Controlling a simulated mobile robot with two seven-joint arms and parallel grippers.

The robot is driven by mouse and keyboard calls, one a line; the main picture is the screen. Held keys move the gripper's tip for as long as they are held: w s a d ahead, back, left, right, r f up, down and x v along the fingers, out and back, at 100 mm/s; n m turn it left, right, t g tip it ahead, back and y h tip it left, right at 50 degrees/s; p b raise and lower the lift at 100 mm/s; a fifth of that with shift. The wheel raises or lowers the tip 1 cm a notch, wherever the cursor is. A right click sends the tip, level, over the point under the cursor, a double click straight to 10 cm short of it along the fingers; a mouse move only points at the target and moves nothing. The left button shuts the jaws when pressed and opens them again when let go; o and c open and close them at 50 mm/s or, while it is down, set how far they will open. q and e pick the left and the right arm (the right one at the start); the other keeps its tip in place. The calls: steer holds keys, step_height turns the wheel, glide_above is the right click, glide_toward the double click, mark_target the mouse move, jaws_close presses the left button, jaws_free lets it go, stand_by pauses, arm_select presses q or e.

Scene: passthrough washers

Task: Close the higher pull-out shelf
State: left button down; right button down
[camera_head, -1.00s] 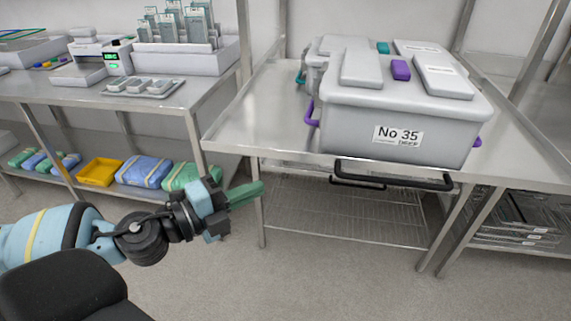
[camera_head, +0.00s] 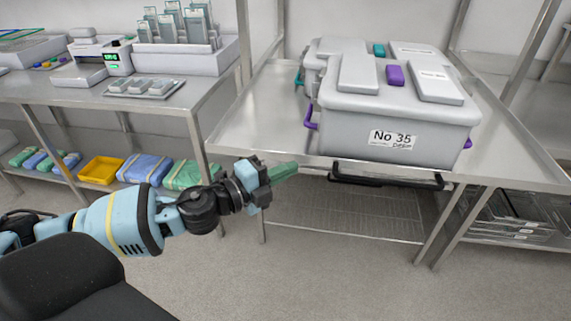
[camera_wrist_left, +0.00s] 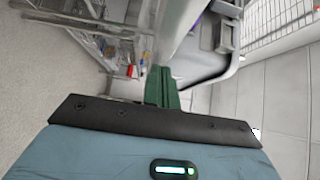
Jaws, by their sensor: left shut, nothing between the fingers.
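The higher pull-out shelf (camera_head: 262,128) is a steel surface with a black bar handle (camera_head: 387,181) along its front edge. It carries the grey lidded box labelled No 35 (camera_head: 400,110). My left gripper (camera_head: 284,171) has green fingers, shut and empty, to the left of the handle and apart from it, near the shelf's front edge. My right gripper is not in view.
A wire rack (camera_head: 345,215) sits below the shelf. At left, a steel bench holds trays and a white device (camera_head: 118,58), with a yellow bin (camera_head: 102,171) and wrapped packs below. At right, another rack holds dark trays (camera_head: 510,215). The floor in front is clear.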

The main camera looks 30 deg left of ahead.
arm_select(q)
steer(key=shift+w+a, duration=0.25)
steer(key=shift+w, duration=0.45)
